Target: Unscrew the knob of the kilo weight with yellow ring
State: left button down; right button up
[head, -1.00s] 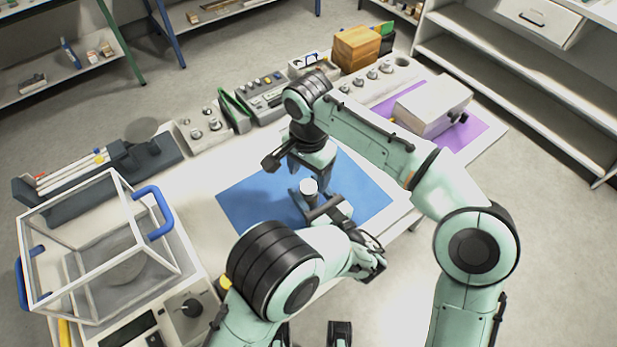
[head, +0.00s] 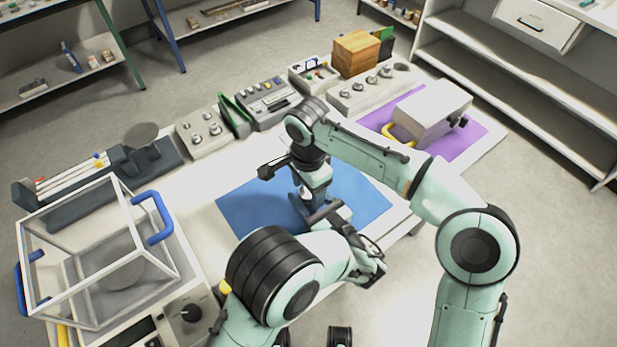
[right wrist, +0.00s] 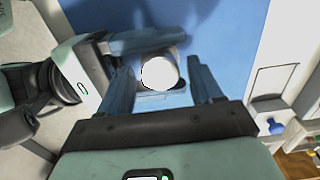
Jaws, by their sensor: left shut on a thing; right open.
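The weight shows as a pale round top (right wrist: 160,72) in the right wrist view, over the blue mat (head: 255,205). In the head view only a small pale bit of the weight (head: 305,192) shows between the arms; its yellow ring is hidden. My left gripper (head: 318,212) is shut on the weight low down, reaching in from the left in the right wrist view (right wrist: 150,72). My right gripper (head: 303,190) points down over the weight, open, its fingers on either side of the round top in the right wrist view (right wrist: 163,88). Finger contact cannot be told.
A glass-sided balance (head: 100,255) with blue handles stands at the left. Weight blocks (head: 205,132), a green-edged case (head: 265,98) and a wooden box (head: 357,52) line the back. A grey box (head: 430,108) sits on the purple mat (head: 470,145) at the right.

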jog(key=shift+f, duration=0.25)
jog(key=shift+c, duration=0.3)
jog(key=c, duration=1)
jog(key=shift+n, duration=1.7)
jog(key=o, duration=1.2)
jog(key=shift+c, duration=0.2)
jog(key=shift+r, duration=0.1)
